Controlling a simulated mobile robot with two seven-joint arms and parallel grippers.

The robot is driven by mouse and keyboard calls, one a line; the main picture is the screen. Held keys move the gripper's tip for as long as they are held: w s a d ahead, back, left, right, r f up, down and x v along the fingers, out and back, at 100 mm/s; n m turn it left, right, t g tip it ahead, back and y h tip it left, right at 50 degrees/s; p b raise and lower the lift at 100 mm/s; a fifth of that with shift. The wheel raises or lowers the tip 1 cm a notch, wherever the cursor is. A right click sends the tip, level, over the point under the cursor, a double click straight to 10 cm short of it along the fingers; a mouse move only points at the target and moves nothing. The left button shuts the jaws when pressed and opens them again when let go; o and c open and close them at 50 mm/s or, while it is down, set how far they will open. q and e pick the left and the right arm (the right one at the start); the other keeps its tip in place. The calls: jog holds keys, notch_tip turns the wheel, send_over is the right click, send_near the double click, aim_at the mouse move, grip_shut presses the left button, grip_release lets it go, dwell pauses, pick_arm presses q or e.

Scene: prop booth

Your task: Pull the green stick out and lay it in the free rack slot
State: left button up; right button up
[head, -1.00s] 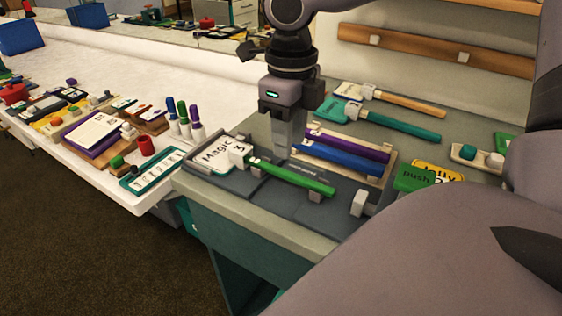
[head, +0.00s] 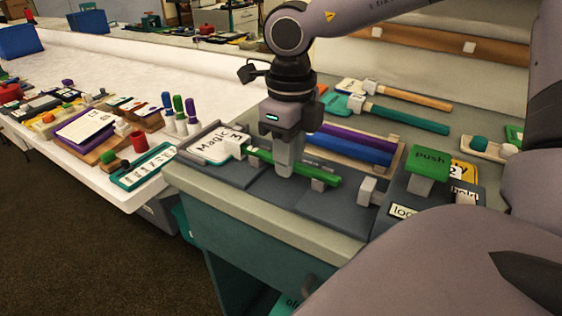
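The green stick (head: 327,178) lies across a dark grey base, its left end at a white block (head: 233,146) and its right part over a small grey post (head: 317,185). My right gripper (head: 288,160) is down at the middle of the stick, fingers pointing down. The near finger covers part of the stick; the far finger is hidden, so I cannot tell whether it grips. Behind is a pale wooden rack (head: 402,158) holding a purple stick (head: 360,145) and a blue stick (head: 340,151). Its free slot is not clearly visible. My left gripper is not in view.
A green push button (head: 428,163) on a grey box stands to the right, near a light grey block (head: 371,190). A "Magic" card (head: 212,145) lies left of the stick.

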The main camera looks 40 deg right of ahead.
aim_at(304, 166)
grip_shut()
jog(key=shift+s, duration=0.2)
jog(key=shift+s+d, duration=0.15)
jog(key=shift+s, duration=0.25)
jog(key=shift+s+d, duration=0.2)
jog(key=shift+s, duration=0.45)
jog(key=shift+r+p, duration=2)
jog(key=shift+r, duration=1.55)
